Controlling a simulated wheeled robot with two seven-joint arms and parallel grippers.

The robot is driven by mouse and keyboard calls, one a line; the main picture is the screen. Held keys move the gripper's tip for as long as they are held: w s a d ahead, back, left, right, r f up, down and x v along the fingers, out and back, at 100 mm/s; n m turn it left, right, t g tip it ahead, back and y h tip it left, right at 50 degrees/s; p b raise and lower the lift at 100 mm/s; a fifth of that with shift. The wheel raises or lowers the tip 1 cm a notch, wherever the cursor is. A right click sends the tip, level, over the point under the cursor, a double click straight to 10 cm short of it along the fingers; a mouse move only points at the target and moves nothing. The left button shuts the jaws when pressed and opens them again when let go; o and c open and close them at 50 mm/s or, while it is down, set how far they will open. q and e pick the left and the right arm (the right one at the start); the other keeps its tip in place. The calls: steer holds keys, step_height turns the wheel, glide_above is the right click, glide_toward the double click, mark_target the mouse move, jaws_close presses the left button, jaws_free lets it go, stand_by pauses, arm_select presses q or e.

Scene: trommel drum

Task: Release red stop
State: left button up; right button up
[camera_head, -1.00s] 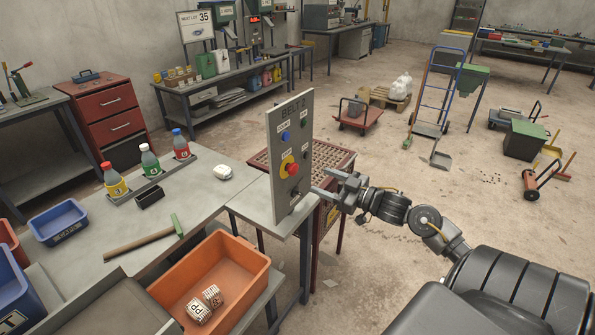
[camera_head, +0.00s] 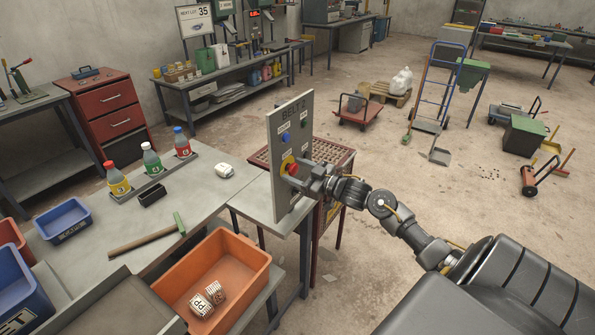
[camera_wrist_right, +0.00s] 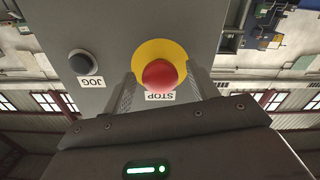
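The red stop button (camera_head: 292,169) sits on a yellow round plate low on the upright grey BELT 2 panel (camera_head: 291,205). In the right wrist view the red knob (camera_wrist_right: 160,75) stands in front of the yellow disc (camera_wrist_right: 172,54), with an upside-down STOP label beside it. My right gripper (camera_head: 301,176) is at the panel front, its fingers partly covering the lower button area. In the wrist view its two fingers (camera_wrist_right: 160,85) are apart, one on each side of the knob, with visible gaps. My left gripper is not in view.
A dark JOG button (camera_wrist_right: 82,62) is beside the stop. A blue button (camera_head: 286,138) is higher on the panel. The table left of the panel holds a white object (camera_head: 225,170), bottles and a hammer. An orange bin (camera_head: 245,290) is in front.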

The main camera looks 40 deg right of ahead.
jaws_close()
steer(key=shift+s+d+p, duration=0.2)
steer(key=shift+s+p, duration=0.2)
steer(key=shift+p, duration=0.05)
steer(key=shift+a+f, duration=0.1)
steer(key=shift+a, duration=0.05)
steer(key=shift+c, duration=1.7)
jaws_free()
steer(key=o, duration=0.4)
steer(key=shift+s, duration=0.2)
